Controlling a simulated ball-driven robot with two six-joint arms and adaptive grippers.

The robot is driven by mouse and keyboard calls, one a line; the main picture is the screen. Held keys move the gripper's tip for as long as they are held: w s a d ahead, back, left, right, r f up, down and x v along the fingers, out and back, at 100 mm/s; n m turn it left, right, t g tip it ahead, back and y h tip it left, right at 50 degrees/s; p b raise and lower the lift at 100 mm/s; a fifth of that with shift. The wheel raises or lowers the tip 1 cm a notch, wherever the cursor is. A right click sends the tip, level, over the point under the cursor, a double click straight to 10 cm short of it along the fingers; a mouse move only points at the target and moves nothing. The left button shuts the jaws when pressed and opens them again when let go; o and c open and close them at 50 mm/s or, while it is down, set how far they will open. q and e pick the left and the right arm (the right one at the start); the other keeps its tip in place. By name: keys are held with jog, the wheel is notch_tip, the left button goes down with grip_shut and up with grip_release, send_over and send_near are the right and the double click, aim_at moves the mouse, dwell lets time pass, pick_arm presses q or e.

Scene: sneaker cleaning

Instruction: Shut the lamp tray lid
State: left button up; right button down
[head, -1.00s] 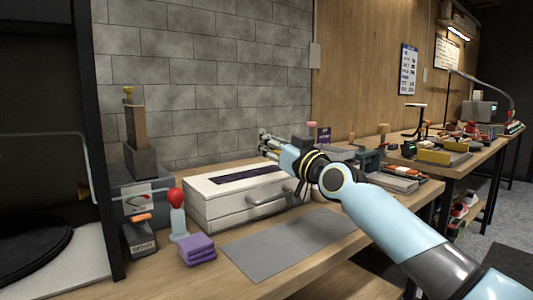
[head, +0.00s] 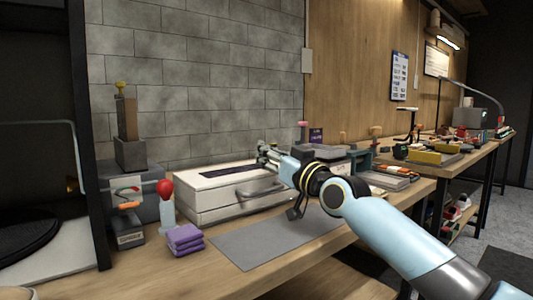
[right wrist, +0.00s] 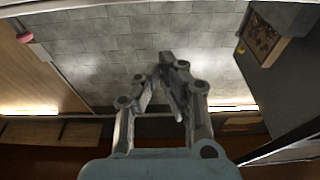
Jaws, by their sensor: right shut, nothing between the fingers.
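The lamp tray (head: 196,209) is a pale box with a dark strip on top and a grey handle on its front. It stands on the wooden bench against the brick wall. Its lid (head: 205,183) lies flat or nearly flat, with a thin seam below; I cannot tell if it is fully down. My right gripper (head: 264,150) is above the tray's back right part, fingers pointing toward the wall. It is shut and empty, as the right wrist view (right wrist: 167,58) shows. My right forearm hides the tray's right end. My left gripper is not in view.
A grey mat (head: 275,238) lies in front of the tray. Purple cloths (head: 185,239) and a red-topped bottle (head: 166,205) stand at the left. A dark post (head: 88,150) rises at the far left. A second bench (head: 480,148) with tools stands at the right.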

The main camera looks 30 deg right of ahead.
notch_tip(320, 180, up, 10)
dwell(0.6)
